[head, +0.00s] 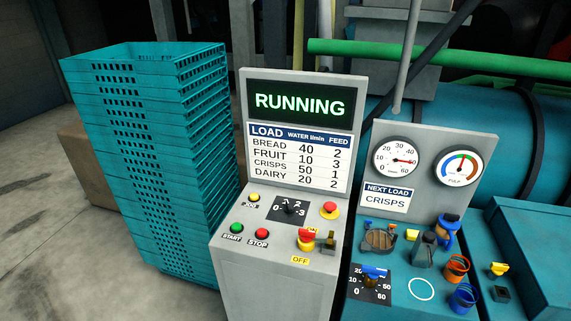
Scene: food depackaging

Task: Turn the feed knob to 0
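The feed knob (291,207) is a small black knob on a dark square plate marked 0 to 3, on the sloped top of the grey console. The 0 is at the plate's left and the 3 at its right. The knob looks turned toward the upper part of the scale, but it is too small to tell which number it points at. The screen (301,104) above reads RUNNING in green. Neither of my grippers is in view, and nothing touches the knob.
Green START (237,228) and red STOP (262,233) buttons, a red emergency button (329,209) and a red-yellow switch (307,239) surround the knob. A blue-handled valve (373,276) and gauges (396,160) stand right. Stacked teal crates (150,150) stand left.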

